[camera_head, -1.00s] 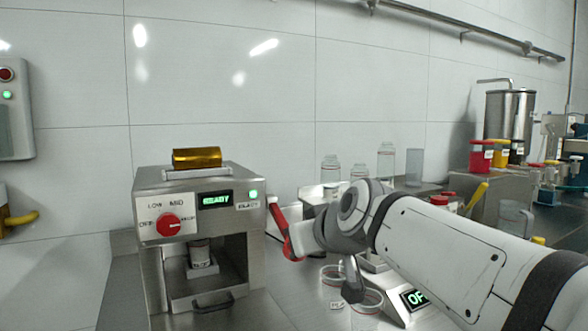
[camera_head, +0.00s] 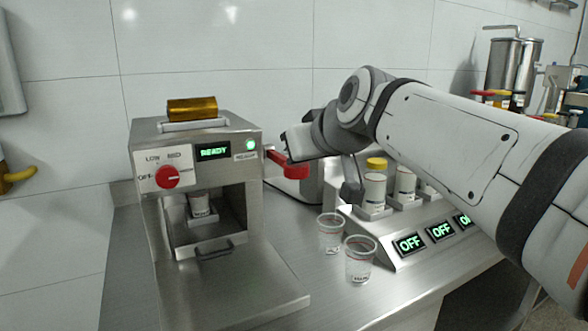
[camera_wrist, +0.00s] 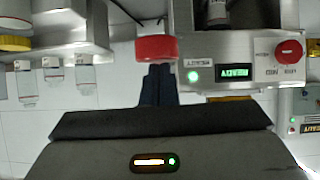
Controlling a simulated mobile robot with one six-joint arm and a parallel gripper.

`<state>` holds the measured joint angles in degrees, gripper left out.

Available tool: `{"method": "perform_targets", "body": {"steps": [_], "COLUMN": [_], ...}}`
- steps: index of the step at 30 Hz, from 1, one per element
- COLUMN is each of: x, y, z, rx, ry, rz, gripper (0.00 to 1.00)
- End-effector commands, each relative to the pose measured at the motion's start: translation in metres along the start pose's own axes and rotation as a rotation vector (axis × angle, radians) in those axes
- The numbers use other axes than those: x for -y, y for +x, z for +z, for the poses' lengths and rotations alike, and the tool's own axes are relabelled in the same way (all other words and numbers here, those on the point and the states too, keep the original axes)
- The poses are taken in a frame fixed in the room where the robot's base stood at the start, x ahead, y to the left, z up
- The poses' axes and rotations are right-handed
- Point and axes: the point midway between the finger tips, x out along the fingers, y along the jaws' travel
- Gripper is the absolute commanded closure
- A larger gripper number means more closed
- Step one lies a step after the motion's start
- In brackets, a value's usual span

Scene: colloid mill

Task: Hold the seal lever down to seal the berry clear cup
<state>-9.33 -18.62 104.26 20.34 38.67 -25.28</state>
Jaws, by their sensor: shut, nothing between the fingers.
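The steel sealing machine (camera_head: 240,200) stands at the left in the head view. Its display reads READY and its green light is lit. The red seal lever (camera_head: 290,166) sticks out from its right side, sloping slightly down; its red end also shows in the wrist view (camera_wrist: 157,47). A small labelled cup (camera_head: 199,206) sits inside the machine's opening; I cannot read its label. My gripper (camera_head: 292,143) is shut and empty, just above the lever end. In the wrist view its fingertips (camera_wrist: 159,70) meet the lever's edge; I cannot tell whether they press on it.
Two clear cups (camera_head: 359,261) stand on the steel table right of the machine. Behind them is a rack (camera_head: 405,228) with jars and displays reading OFF. A gold roll (camera_head: 192,109) lies on the machine. The table front between machine and cups is clear.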

Motion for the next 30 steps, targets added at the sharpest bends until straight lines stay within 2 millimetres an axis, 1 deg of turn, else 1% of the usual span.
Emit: {"method": "perform_targets", "body": {"steps": [1, 3, 7, 30], "x": [-0.001, -0.001, -0.001, 0.000], "y": [-0.005, -0.010, -0.014, -0.015], "z": [-0.009, -0.016, -0.022, -0.023], "rx": [-0.002, -0.004, -0.006, -0.008], "ry": [0.000, -0.001, -0.001, -0.001], "rz": [0.001, 0.002, 0.002, 0.001], "gripper": [1.00, 1.00, 1.00, 1.00]}}
